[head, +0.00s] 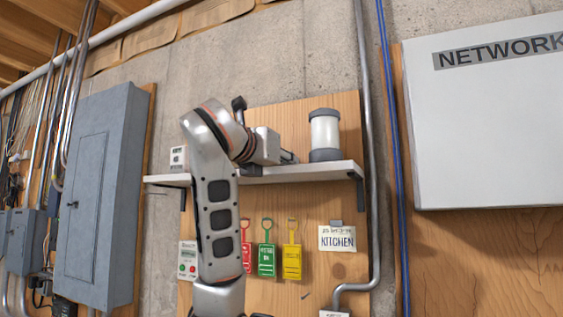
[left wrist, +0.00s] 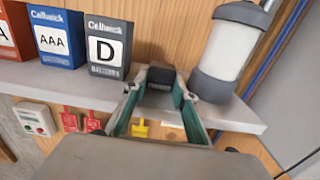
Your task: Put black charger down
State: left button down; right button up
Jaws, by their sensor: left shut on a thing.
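My left gripper (left wrist: 160,92) is shut on the black charger (left wrist: 160,74), a small dark block between its fingertips in the left wrist view. The gripper (head: 289,157) is at the wall shelf (head: 320,170) in the head view, left of the lantern. There the wrist and fingers mostly hide the charger. The charger is at the shelf, near the wooden backboard; I cannot tell whether it touches the shelf top. My right gripper is not in view.
The white lantern (head: 325,135) with grey ends stands close right of the gripper. Battery boxes, dark D (left wrist: 108,50), blue AAA (left wrist: 56,38) and orange (left wrist: 12,30), stand to the left. Red, green and yellow tags (head: 291,262) hang below the shelf.

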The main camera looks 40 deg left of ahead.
pick_arm(q)
jog(key=shift+f, duration=0.2)
jog(key=c, duration=1.6)
grip_release()
jog(key=shift+r, duration=0.2)
jog(key=shift+s+r+p, duration=0.15)
jog(key=shift+r+p, duration=0.5)
jog(key=b+v, duration=0.3)
jog(key=v, duration=0.8)
jog(key=shift+s+d+f+b, duration=0.15)
jog(key=shift+s+b, duration=0.2)
jog(key=shift+b, duration=0.05)
